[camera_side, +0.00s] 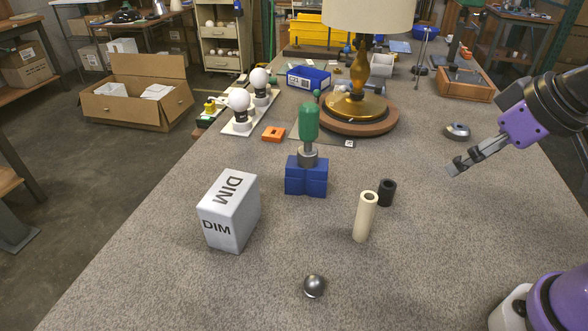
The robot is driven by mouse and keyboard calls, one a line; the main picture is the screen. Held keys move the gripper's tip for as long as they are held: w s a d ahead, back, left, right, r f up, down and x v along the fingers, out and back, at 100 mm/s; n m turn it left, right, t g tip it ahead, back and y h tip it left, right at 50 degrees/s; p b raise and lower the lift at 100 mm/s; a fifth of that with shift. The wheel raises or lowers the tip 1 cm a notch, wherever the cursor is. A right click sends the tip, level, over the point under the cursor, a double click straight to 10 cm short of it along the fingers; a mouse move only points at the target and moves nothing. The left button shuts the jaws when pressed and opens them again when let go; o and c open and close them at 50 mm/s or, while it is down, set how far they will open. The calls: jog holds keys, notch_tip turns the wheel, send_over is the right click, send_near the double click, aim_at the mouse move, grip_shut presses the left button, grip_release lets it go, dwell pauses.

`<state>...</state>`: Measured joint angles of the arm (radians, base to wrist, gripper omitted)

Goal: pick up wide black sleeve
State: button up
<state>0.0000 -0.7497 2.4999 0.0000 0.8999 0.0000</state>
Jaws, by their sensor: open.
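The wide black sleeve (388,193) stands upright on the grey bench, a short hollow cylinder with its open end up. It is just behind and to the right of a tall cream tube (364,217), which covers a little of its left side in this view. My gripper (456,166) is open and empty, above the bench to the right of the sleeve and apart from it.
A blue block with a green-handled tool (307,174) stands left of the sleeve. A lamp (357,106) on a round wooden base and a metal ring (457,131) are behind. Bench right of the sleeve is clear.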

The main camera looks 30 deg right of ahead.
jog(key=n+g, duration=0.1)
send_near(389, 185)
jog(key=shift+n+y, duration=0.3)
jog(key=x, duration=0.5)
jog(key=shift+w+d+r, duration=0.15)
jog(key=shift+w+d, duration=0.15)
jog(key=x, duration=0.5)
jog(key=shift+s+f, duration=0.15)
jog(key=shift+f, duration=0.3)
jog(key=c, duration=1.2)
